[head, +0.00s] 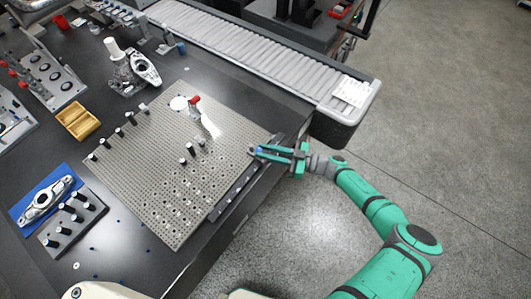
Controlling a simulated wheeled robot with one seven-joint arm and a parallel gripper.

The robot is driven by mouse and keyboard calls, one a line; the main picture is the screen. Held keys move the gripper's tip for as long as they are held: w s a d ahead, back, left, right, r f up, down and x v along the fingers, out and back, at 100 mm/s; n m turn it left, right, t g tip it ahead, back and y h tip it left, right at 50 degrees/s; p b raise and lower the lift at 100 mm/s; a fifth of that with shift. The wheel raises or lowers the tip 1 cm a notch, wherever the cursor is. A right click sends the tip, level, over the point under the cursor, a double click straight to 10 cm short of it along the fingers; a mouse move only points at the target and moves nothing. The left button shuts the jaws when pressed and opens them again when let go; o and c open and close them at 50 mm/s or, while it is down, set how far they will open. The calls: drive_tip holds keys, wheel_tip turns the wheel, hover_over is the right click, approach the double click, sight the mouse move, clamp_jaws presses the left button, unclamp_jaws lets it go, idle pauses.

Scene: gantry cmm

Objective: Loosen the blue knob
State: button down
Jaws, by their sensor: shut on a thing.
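My gripper (262,152) is at the right edge of the perforated grey plate, coming in from the right. Its green and dark fingers are closed around the small blue knob (259,149), which shows only in part between the fingertips. The knob sits at the upper end of the dark rail (238,192) along the plate's edge. The fingers hide most of the knob, and its turn angle cannot be seen.
The perforated plate (150,185) carries several black-and-white pins and a red-handled clamp (195,103). A roller conveyor (250,55) runs behind to the right. A yellow bin (77,121) and a blue tray (28,213) stand at left. The floor at right is clear.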

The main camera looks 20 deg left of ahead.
drive_tip(key=n+g, duration=0.1)
drive_tip(key=g, duration=0.1)
drive_tip(key=w+n+g+h, duration=0.1)
drive_tip(key=n+g, duration=0.1)
drive_tip(key=g, duration=0.1)
drive_tip(key=shift+a+n, duration=0.2)
drive_tip(key=shift+n, duration=0.1)
drive_tip(key=shift+n+g, duration=0.4)
drive_tip(key=shift+g, duration=0.3)
drive_tip(key=shift+w+f+n+g+h, duration=0.15)
drive_tip(key=shift+n+g+h, duration=0.75)
drive_tip(key=shift+g, duration=0.5)
drive_tip(key=c, duration=1.6)
unclamp_jaws()
drive_tip(key=shift+o, duration=0.2)
drive_tip(key=shift+w+r, duration=0.1)
drive_tip(key=shift+r, duration=0.15)
